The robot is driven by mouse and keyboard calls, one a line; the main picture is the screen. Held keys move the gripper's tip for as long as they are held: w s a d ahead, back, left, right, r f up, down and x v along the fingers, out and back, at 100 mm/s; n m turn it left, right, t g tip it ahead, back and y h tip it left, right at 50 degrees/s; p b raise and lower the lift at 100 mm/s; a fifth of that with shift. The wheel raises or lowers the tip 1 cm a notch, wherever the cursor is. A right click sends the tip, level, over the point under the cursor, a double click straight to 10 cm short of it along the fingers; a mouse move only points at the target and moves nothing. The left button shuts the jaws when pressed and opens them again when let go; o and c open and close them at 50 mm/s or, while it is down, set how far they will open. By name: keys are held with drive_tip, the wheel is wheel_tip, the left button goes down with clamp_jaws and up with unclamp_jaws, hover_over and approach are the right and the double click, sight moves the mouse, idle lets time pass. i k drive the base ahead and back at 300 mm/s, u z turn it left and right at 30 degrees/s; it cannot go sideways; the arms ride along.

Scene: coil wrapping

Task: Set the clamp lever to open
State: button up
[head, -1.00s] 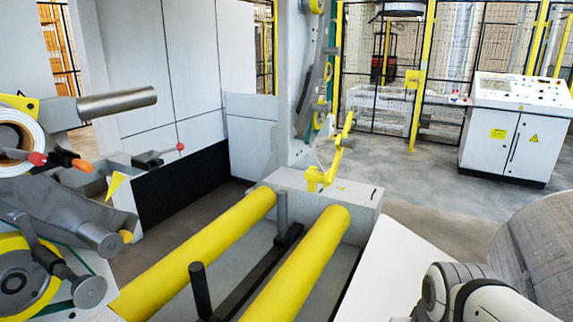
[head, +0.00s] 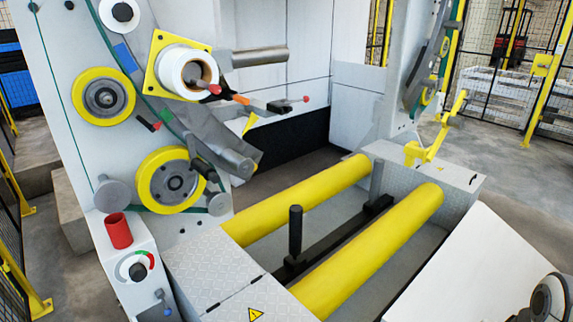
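No part is labelled as the clamp lever, so I cannot tell which handle it is. A red-tipped lever (head: 212,89) sticks out of the tape roll core, with an orange-tipped handle (head: 240,99) beside it. A dark lever with a red ball end (head: 284,105) points right behind them. A short black and red handle (head: 148,124) sits on the machine plate. On the lower left box, a round dial with a black knob (head: 138,271) has a red and green arc, and a small blue-knobbed lever (head: 160,296) is below it. My gripper is not in view; only part of my arm shows at lower right.
Two long yellow rollers (head: 302,200) run across the machine bed, with dark upright posts (head: 296,230) between them. A red cylinder (head: 118,231) stands on the dial box. A pale sloped panel (head: 480,270) lies at right. Yellow fence posts stand behind and at left.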

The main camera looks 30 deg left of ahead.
sight(281, 103)
drive_tip(key=u, duration=3.05)
drive_tip(key=k, duration=0.9)
drive_tip(key=z, duration=1)
drive_tip(key=i, duration=1)
drive_tip(key=u, duration=0.05)
